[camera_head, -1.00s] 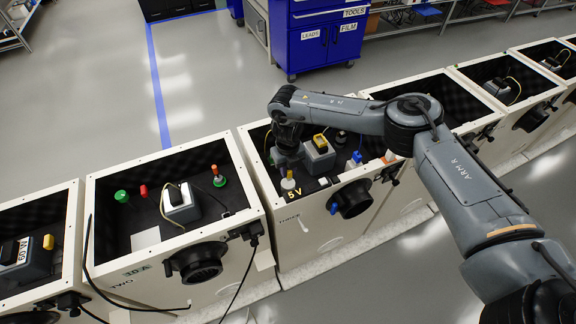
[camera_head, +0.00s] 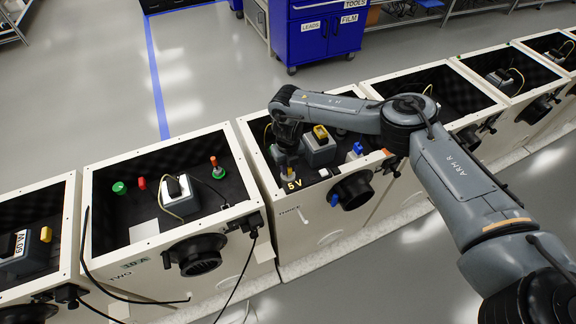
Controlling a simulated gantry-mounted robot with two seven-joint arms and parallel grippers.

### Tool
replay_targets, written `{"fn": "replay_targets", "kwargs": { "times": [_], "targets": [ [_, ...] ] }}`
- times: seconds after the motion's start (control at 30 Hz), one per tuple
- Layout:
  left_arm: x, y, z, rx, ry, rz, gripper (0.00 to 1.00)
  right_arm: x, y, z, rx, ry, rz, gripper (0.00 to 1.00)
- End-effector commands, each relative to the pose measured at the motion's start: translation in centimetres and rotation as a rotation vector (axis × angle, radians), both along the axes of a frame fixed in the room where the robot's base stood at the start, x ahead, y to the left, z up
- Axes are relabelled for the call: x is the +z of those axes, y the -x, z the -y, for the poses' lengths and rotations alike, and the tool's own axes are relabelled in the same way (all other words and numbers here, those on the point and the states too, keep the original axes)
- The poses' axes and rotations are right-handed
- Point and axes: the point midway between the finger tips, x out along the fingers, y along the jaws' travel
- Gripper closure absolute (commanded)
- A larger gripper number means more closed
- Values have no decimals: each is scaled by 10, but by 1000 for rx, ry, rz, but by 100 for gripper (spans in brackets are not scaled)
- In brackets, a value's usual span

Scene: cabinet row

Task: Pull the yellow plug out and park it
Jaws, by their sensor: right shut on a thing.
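A yellow plug (camera_head: 320,132) with a black part sits on top of a grey box (camera_head: 318,152) inside the cabinet marked THREE. My right gripper (camera_head: 287,164) points down inside that cabinet, left of the grey box and apart from the yellow plug. It is shut on a small white-based post (camera_head: 288,176) near the front left corner; its fingers hide most of the post. Another yellow piece (camera_head: 46,234) is on a grey box in the leftmost cabinet. My left gripper is out of view.
A blue-topped piece (camera_head: 357,149) stands right of the grey box. Cabinet TWO (camera_head: 150,245) on the left holds a white box (camera_head: 180,197), red and green pieces. Cabinet walls stand close around my right gripper. Black round fittings (camera_head: 353,190) stick out in front.

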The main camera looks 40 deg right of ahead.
Motion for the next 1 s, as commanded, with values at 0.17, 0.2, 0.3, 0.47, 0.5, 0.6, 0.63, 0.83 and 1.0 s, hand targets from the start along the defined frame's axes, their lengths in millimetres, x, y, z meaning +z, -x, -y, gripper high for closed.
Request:
{"fn": "replay_targets", "kwargs": {
  "times": [0.17,0.2,0.3,0.47,0.5,0.6,0.63,0.83,1.0],
  "targets": [
    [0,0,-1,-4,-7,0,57,0,0,0,0,0,0,56],
    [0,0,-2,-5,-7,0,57,0,0,0,0,0,0,50],
    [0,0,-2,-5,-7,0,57,0,0,0,0,0,0,47],
    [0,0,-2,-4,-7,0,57,0,0,0,0,0,0,47],
    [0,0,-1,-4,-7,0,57,1,0,0,0,0,0,47],
    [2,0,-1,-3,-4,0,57,5,0,0,0,-1,1,47],
    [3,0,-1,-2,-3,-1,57,8,0,0,0,-1,1,47],
    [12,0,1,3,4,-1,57,36,-1,0,0,-1,2,47],
    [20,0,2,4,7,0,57,66,0,0,0,-1,1,47]
  ]
}}
